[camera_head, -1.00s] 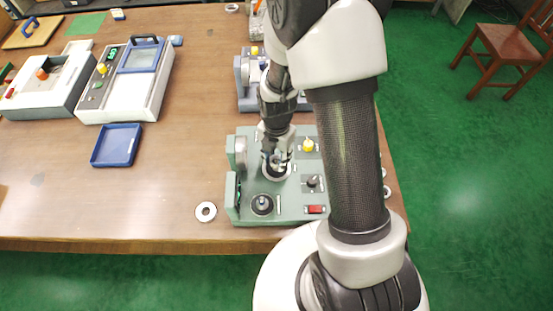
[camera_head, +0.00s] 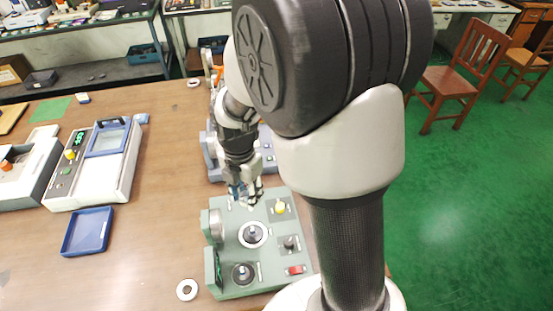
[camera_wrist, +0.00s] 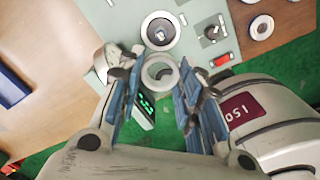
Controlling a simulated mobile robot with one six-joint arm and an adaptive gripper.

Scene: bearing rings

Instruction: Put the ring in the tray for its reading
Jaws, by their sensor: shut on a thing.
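My gripper (camera_wrist: 158,80) is shut on a pale metal ring (camera_wrist: 160,72), held between its blue fingertips in the wrist view. In the head view my gripper (camera_head: 245,192) is above the back part of the green machine (camera_head: 222,290), and the held ring is hard to make out there. A pale round seat with a dark spindle (camera_head: 253,235) shows on the machine, clear of my gripper. The machine's lit green display also shows in the wrist view (camera_wrist: 146,103), its digits partly hidden. A blue tray (camera_head: 64,246) lies on the table to the left.
A loose ring (camera_head: 187,290) lies left of the green machine. More rings (camera_wrist: 262,27) lie on its other side. A white instrument (camera_head: 115,172) with a lit display and a blue-framed window stands behind the tray. A blue-grey machine (camera_head: 214,160) stands behind the green one.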

